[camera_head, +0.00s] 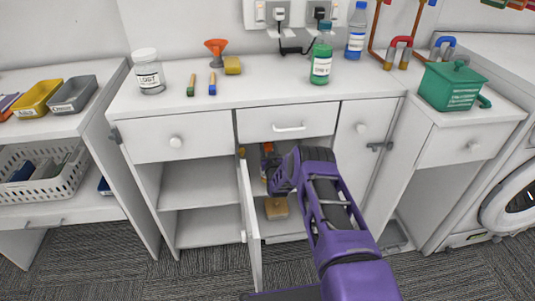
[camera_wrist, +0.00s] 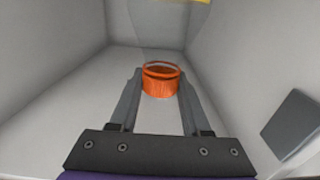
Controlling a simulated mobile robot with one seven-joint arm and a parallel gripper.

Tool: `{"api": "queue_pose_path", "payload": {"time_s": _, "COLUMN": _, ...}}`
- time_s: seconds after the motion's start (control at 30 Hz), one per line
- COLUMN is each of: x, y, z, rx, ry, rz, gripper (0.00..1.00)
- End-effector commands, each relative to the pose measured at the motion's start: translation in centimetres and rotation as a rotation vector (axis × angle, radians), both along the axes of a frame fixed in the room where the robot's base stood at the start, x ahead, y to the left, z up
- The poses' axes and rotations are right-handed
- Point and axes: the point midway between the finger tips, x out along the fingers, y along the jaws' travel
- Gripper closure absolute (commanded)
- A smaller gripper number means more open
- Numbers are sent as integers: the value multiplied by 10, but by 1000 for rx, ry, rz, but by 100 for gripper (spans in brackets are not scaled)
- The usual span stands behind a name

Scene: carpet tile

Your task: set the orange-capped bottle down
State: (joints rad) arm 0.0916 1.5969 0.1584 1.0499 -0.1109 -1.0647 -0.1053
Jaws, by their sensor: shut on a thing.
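The orange cap (camera_wrist: 161,84) of the bottle sits between the fingertips of my gripper (camera_wrist: 160,78) in the wrist view. My gripper is shut on the bottle. The bottle's body is not clear below the cap, so I cannot tell whether its base touches the shelf. Pale cupboard walls surround it on several sides. In the head view my purple arm reaches into the open cupboard (camera_head: 244,205) under the middle drawer. A small orange patch (camera_head: 267,147) shows at the arm's end; the rest there is mostly hidden by the arm.
The open cupboard door (camera_head: 250,225) stands out left of my arm. A tan box (camera_head: 276,207) lies lower in the cupboard. A yellow edge (camera_wrist: 190,1) shows at the wrist view's top.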

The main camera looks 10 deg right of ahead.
Motion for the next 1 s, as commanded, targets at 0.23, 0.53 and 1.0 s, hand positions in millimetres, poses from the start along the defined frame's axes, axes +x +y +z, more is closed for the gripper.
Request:
{"api": "queue_pose_path", "payload": {"time_s": 0.23, "x": 9, "y": 0, "z": -4, "rx": 0, "ry": -2, "rz": 0, "gripper": 100}}
{"api": "queue_pose_path", "payload": {"time_s": 0.53, "x": 9, "y": 0, "z": -31, "rx": 0, "ry": -5, "rz": 0, "gripper": 100}}
{"api": "queue_pose_path", "payload": {"time_s": 1.0, "x": 8, "y": 0, "z": -37, "rx": 0, "ry": 0, "rz": 0, "gripper": 45}}
